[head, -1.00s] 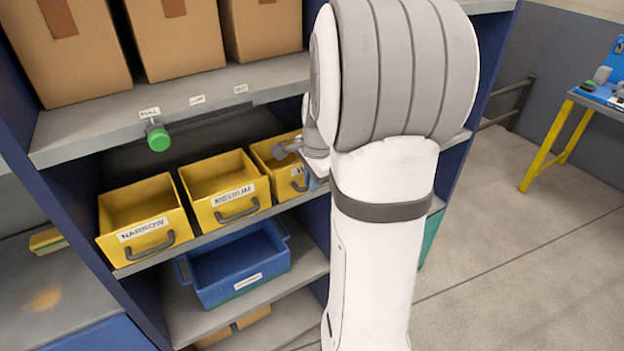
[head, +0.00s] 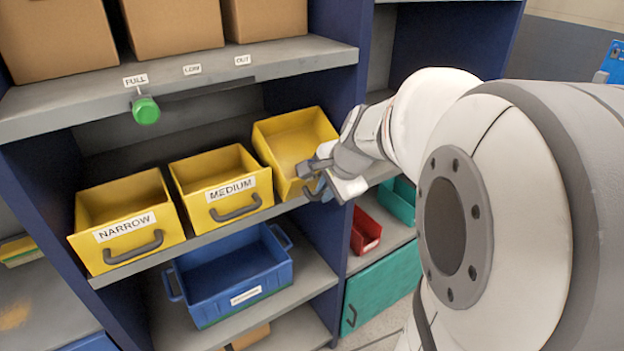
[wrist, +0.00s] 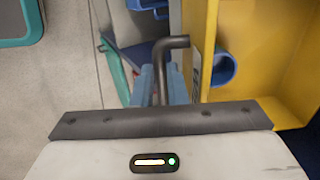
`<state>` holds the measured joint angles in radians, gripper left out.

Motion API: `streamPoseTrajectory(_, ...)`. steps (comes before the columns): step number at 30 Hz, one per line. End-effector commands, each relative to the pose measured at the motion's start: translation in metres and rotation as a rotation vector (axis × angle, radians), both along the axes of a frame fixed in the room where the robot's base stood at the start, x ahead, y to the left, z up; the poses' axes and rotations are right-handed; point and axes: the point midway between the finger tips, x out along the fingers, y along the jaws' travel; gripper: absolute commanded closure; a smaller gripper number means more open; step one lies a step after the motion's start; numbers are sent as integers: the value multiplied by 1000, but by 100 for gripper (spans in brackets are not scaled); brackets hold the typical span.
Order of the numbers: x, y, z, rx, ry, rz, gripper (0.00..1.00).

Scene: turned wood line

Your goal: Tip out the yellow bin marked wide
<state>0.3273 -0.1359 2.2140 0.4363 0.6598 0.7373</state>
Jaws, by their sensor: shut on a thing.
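The rightmost yellow bin (head: 290,140) on the middle shelf is raised and tilted compared with its neighbours. My gripper (head: 318,180) is at its front right, shut on the bin's dark handle. The bin's label is hidden behind my gripper in the head view. In the wrist view the grey bent handle (wrist: 172,50) runs down between the fingers, with the yellow bin (wrist: 255,50) to its right. What I see of the bin's inside in the head view looks empty.
Bins marked NARROW (head: 130,222) and MEDIUM (head: 222,190) stand to the left on the same shelf. A blue bin (head: 235,280) sits one shelf below. A green knob (head: 146,110) hangs from the upper shelf's edge. A blue upright (head: 335,80) stands behind my wrist.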

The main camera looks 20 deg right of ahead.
Motion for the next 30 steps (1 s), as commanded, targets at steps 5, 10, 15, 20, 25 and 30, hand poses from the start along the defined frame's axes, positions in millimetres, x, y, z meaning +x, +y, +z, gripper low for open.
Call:
streamPoseTrajectory(5, 0, 2, 0, -6, 1, 7, 100)
streamPoseTrajectory(10, 1, 5, 0, -7, 0, 14, 82)
streamPoseTrajectory(15, 2, 7, 0, -5, -1, 18, 68)
streamPoseTrajectory(20, 2, 7, 1, -6, -2, 18, 66)
streamPoseTrajectory(25, 1, 7, 3, -5, -3, 18, 66)
streamPoseTrajectory(30, -9, 4, 23, -6, -7, 17, 66)
